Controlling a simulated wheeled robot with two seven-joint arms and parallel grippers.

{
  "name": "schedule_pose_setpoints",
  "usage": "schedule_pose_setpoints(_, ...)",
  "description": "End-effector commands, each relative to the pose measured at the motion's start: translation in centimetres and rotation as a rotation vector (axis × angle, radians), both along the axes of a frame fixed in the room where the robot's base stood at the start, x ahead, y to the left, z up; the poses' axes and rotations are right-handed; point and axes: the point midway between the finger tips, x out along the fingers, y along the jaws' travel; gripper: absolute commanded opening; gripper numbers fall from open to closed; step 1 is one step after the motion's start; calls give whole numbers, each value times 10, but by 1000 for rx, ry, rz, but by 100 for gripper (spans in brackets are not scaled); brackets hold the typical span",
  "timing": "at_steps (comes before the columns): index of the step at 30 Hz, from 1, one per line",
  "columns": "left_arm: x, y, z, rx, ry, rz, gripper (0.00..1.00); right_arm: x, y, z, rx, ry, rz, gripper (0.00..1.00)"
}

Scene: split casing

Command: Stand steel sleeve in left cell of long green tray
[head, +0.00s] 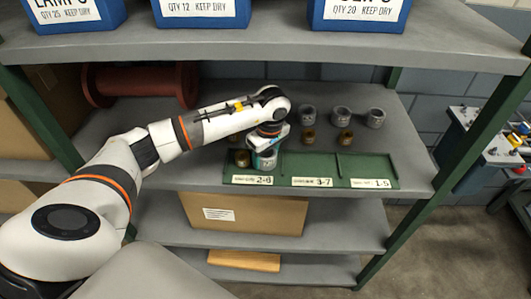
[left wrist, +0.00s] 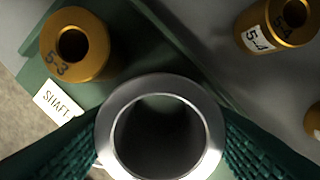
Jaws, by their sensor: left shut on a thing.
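My left gripper (head: 266,158) is over the left cell of the long green tray (head: 310,166) on the middle shelf. In the left wrist view its green ridged fingers (left wrist: 160,145) are shut on a steel sleeve (left wrist: 111,132), its round open end facing the camera. The sleeve also shows below the gripper in the head view (head: 264,164). I cannot tell whether its lower end touches the tray floor. A brass sleeve (head: 242,158) stands in the left cell, beside the held sleeve; the left wrist view shows it marked 5-3 (left wrist: 90,58). My right gripper is out of view.
Steel sleeves (head: 341,117) and brass sleeves (head: 345,138) stand behind the tray. One brass sleeve (left wrist: 262,30) is marked 5-4. The tray's middle and right cells look empty. A dark red spool (head: 140,82) lies at the back left. The upper shelf (head: 300,42) overhangs, carrying blue bins (head: 357,14).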

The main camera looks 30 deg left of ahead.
Motion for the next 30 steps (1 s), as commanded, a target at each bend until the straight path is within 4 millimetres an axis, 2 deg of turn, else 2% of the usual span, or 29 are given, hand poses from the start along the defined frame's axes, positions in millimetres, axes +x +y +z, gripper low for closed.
schedule_pose_setpoints(5,1,0,-3,0,-3,1,14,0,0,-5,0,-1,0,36)
schedule_pose_setpoints(6,0,0,-3,1,0,1,62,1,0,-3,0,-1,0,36)
schedule_pose_setpoints(7,0,0,-2,1,0,0,65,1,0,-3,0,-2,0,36)
schedule_pose_setpoints(18,0,0,4,1,-1,0,65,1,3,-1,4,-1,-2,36)
schedule_pose_setpoints(30,-1,-8,64,1,-2,0,65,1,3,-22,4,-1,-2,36)
